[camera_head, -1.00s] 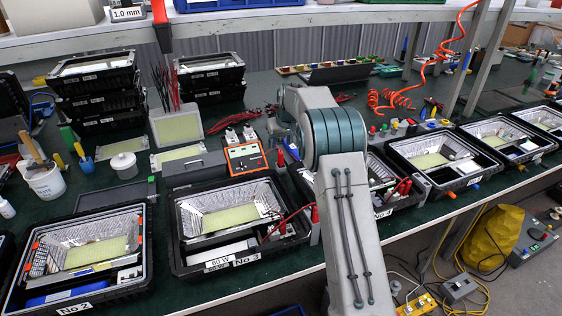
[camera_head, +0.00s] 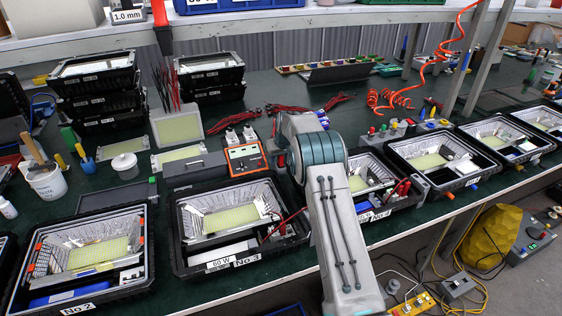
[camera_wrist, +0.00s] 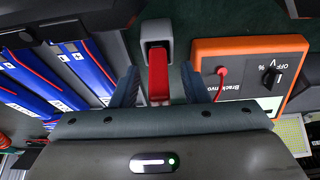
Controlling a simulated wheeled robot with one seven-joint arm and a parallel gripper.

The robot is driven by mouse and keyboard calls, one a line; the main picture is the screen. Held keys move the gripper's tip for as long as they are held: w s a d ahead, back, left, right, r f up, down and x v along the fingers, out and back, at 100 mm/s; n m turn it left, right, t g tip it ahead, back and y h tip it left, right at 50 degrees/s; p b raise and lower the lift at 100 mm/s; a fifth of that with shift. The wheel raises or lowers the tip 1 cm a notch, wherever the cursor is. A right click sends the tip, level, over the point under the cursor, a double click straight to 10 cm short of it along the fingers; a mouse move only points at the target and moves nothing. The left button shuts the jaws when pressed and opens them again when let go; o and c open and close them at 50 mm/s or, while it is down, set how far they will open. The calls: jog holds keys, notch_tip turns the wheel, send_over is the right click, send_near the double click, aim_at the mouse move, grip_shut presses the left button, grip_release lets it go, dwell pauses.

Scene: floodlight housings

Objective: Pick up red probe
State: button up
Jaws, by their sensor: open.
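The red probe (camera_wrist: 158,78) is upright in the wrist view, its far end at a grey holder (camera_wrist: 157,33). My gripper (camera_wrist: 158,88) is open, with one dark finger on each side of the probe. Gaps show between the probe and both fingers, so they do not appear to grip it. In the head view my own arm covers my gripper, and I cannot make out this probe there.
An orange multimeter (camera_wrist: 250,72) with a red plug lies close to the right finger; it also shows in the head view (camera_head: 245,158). Blue-and-red items (camera_wrist: 70,75) lie at left in the wrist view. Open black floodlight housings (camera_head: 228,262) line the bench front.

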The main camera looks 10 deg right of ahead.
grip_shut()
jog(key=shift+r, duration=0.15)
jog(key=shift+r, duration=0.6)
notch_tip(320, 180, up, 3)
jog(key=shift+f+b, duration=0.1)
jog(key=shift+b, duration=0.2)
jog(key=s+d+r, duration=0.2)
jog(key=s+d+r+b, duration=0.1)
jog(key=s+d+r, duration=0.1)
jog(key=s+d, duration=0.1)
jog(key=s+d+r, duration=0.2)
jog(key=d, duration=0.1)
jog(key=shift+s+d+r+b, duration=0.15)
jog(key=shift+d+r+b, duration=0.1)
jog(key=shift+b, duration=0.15)
jog(key=shift+s+d+r, duration=0.1)
jog(key=shift+s+d, duration=0.05)
jog(key=shift+d, duration=0.1)
